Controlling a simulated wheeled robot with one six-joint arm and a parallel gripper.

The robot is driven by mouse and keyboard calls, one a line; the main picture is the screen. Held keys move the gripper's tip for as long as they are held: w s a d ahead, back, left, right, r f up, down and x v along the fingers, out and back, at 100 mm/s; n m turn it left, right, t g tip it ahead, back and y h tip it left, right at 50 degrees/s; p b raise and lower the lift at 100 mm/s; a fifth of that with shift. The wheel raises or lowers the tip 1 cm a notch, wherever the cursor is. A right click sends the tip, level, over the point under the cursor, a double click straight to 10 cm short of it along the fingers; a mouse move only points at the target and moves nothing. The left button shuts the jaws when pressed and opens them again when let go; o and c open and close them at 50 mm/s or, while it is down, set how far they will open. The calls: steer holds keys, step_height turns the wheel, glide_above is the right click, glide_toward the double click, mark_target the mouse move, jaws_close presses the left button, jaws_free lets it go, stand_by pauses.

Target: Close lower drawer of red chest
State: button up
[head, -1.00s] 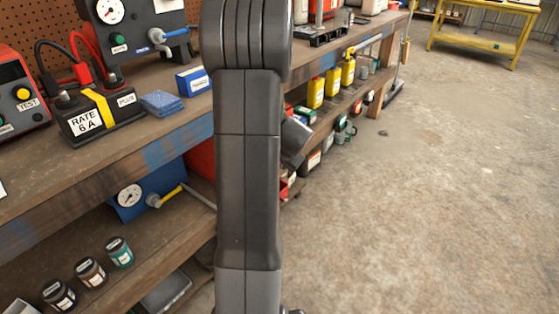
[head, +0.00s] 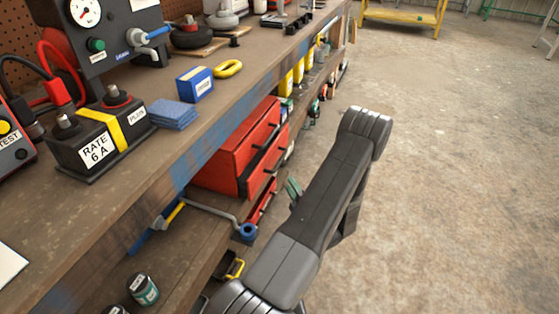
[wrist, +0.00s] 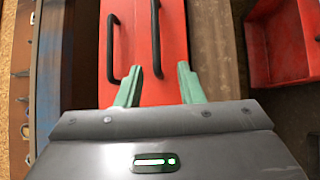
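The red chest (head: 232,152) stands under the bench top in the head view, its drawer fronts with black handles facing right. In the wrist view it lies sideways, with two handled red drawer fronts (wrist: 172,40) side by side ahead of my fingers. A red drawer-like part with a dark handle (head: 263,205) shows lower down in the head view. An open red box shape (wrist: 283,50) is at the wrist view's right; I cannot tell whether it belongs to this chest. My gripper (wrist: 160,84) is open and empty, its green fingertips short of the fronts; contact is unclear.
The bench top (head: 175,140) overhangs the chest. A blue-ended grey tool (head: 215,212) lies on the lower shelf left of my arm. Jars (head: 143,289) stand in the front left. Yellow bottles (head: 298,70) are farther along.

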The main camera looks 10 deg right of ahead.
mark_target(281, 159)
steer(key=shift+m+t+h, duration=0.4)
steer(key=shift+m+h, duration=0.2)
steer(key=shift+m, duration=0.3)
steer(key=x, duration=0.4)
steer(key=b+x, duration=0.1)
steer(key=x, duration=0.4)
steer(key=d+b+x, duration=0.1)
steer(key=x, duration=0.3)
steer(key=shift+w, duration=0.25)
jaws_close()
